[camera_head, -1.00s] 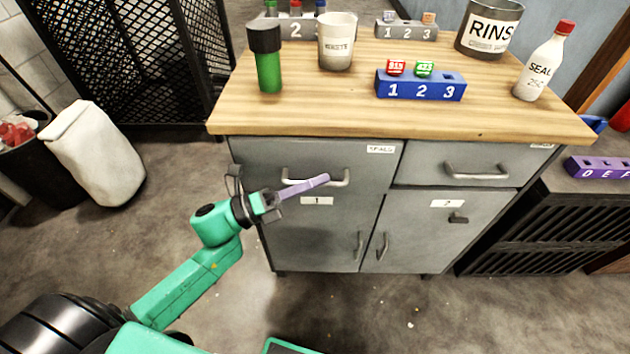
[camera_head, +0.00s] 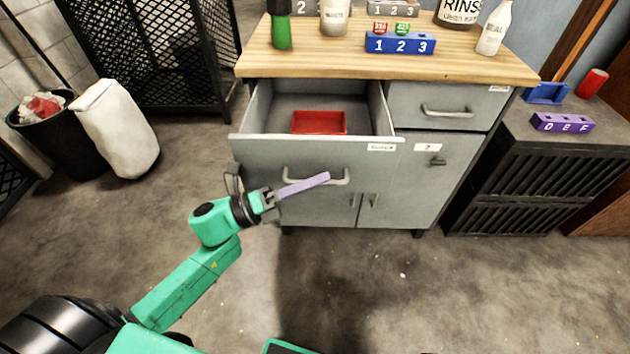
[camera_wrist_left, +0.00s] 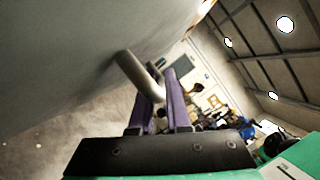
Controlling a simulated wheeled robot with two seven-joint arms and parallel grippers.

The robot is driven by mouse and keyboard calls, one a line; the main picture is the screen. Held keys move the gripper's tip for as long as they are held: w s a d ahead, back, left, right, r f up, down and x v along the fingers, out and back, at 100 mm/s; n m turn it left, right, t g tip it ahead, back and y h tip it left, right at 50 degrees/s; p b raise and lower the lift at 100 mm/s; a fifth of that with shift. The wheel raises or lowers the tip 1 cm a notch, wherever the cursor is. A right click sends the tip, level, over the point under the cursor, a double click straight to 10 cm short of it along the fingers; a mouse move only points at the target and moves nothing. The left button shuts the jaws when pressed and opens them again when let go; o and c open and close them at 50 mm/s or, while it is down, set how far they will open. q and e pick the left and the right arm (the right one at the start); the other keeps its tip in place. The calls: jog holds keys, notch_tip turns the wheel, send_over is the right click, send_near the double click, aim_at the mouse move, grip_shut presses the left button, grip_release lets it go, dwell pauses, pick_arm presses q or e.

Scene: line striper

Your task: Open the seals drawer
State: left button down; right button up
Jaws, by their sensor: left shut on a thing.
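The seals drawer (camera_head: 265,148) is the wide grey left drawer of the cabinet, with a small white label at its upper right. It stands pulled well out, and a red tray (camera_head: 319,122) shows inside on its floor. My left gripper (camera_head: 312,183) has purple fingers and is shut on the drawer's bar handle (camera_head: 345,178). In the left wrist view the handle (camera_wrist_left: 138,75) runs from the drawer front to the fingers (camera_wrist_left: 176,98). The fingers partly cover the handle. My right gripper is not in view.
The wooden top (camera_head: 300,63) holds a green bottle (camera_head: 281,30), a cup, a blue numbered block (camera_head: 399,43) and a white bottle (camera_head: 493,32). The right drawer (camera_head: 440,105) is shut. A bin and white sack (camera_head: 117,130) stand left. The floor before the cabinet is clear.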

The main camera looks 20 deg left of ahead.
pick_arm(q)
jog(key=shift+s, duration=0.2)
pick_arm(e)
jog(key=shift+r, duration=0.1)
pick_arm(q)
jog(key=c, duration=0.9)
grip_release()
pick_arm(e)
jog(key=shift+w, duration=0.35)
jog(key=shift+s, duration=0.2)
pick_arm(q)
jog(key=shift+a+f, duration=0.1)
jog(key=shift+a, duration=0.15)
jog(key=v, duration=1.4)
jog(key=shift+s, duration=0.15)
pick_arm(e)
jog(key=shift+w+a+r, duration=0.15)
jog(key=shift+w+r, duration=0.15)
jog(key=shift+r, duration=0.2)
